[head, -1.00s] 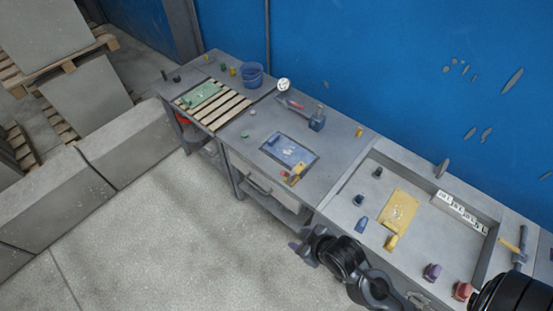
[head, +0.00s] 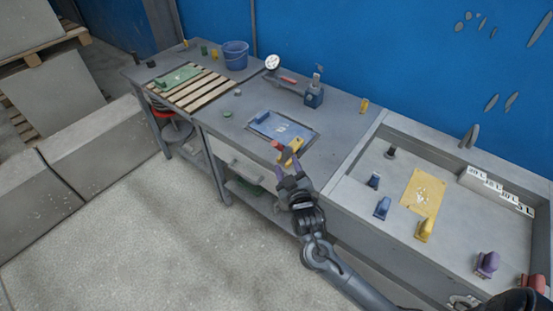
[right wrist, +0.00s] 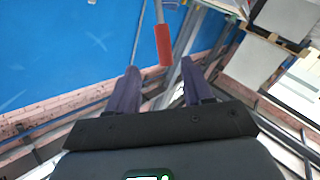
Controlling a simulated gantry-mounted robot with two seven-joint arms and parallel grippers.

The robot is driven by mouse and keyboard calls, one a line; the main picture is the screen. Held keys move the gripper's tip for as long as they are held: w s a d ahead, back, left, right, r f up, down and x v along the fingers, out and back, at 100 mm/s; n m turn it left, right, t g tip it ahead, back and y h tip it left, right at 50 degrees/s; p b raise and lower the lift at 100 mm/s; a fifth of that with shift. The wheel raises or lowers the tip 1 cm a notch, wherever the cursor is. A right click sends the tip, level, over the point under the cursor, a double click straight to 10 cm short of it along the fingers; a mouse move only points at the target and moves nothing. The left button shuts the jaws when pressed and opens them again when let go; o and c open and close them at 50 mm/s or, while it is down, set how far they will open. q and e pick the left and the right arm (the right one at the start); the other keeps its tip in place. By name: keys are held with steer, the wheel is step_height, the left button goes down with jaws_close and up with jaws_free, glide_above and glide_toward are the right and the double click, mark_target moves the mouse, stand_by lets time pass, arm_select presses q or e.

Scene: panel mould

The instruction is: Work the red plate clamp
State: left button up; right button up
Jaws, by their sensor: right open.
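A toggle clamp with a yellow body (head: 292,152) and a red handle (head: 279,147) stands at the front edge of the blue plate (head: 281,127) on the middle bench. My right gripper (head: 289,171) is open and empty just in front of the clamp, its fingers pointing at it. In the right wrist view the red handle (right wrist: 163,45) shows upright, ahead of the purple fingers (right wrist: 155,90) and roughly between their lines, apart from both. The gripper partly hides the clamp's lower part in the head view. My left gripper is not in view.
A blue block (head: 314,96) and a red-handled tool (head: 288,79) lie behind the plate. The grey tray (head: 384,116) at right holds a yellow plate (head: 424,192) and several coloured clamps. A slatted rack (head: 207,90) and a blue bucket (head: 236,54) are at left.

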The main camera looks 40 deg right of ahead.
mark_target(279, 149)
steer(key=shift+t, duration=0.3)
steer(key=b+x, duration=0.1)
steer(key=x, duration=0.4)
steer(key=b+x, duration=0.2)
steer(key=x, duration=0.4)
steer(key=shift+a+f+b, duration=0.15)
steer(key=shift+f+b, duration=0.1)
steer(key=shift+b, duration=0.05)
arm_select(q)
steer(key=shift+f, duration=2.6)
arm_select(e)
steer(key=shift+w+d, duration=0.2)
steer(key=shift+w, duration=0.35)
steer(key=shift+c, duration=0.2)
jaws_close()
